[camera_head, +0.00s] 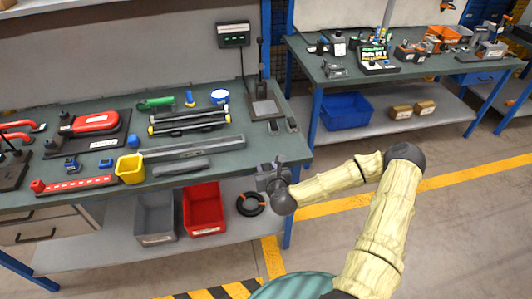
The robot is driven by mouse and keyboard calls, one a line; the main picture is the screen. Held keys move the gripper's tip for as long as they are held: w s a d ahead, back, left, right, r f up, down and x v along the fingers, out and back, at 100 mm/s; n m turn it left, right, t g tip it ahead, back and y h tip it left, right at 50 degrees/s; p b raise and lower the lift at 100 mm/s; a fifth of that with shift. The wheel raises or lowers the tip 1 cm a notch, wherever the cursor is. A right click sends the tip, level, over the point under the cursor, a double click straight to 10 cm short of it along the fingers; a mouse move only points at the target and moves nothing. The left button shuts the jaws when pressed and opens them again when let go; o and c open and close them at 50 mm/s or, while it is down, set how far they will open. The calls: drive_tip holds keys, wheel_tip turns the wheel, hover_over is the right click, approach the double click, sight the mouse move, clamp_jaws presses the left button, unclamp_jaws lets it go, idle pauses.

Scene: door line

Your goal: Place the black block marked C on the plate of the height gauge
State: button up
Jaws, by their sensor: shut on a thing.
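The height gauge (260,67) stands at the right end of the near bench, a tall dark post. Its pale plate (264,108) is at the foot and looks bare. My gripper (272,167) is at the bench's front right edge, in front of the plate and apart from it. It is shut on a small dark block, mostly hidden by the fingers; no letter can be read. Two other small dark blocks, one (273,126) just in front of the plate and one (291,124) to its right, lie on the bench; their marks are too small to read.
A grey bar (197,146), a yellow cup (130,169), a blue-and-white round tub (220,97) and red tools (95,122) lie left on the bench (240,165). Grey and red bins (204,208) sit below. Another bench (420,72) stands behind right.

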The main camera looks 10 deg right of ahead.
drive_tip(key=s+f, duration=0.4)
drive_tip(key=f, duration=0.1)
drive_tip(key=shift+s+f, duration=0.2)
drive_tip(key=shift+s, duration=0.1)
drive_tip(key=shift+w, duration=0.1)
idle(0.5)
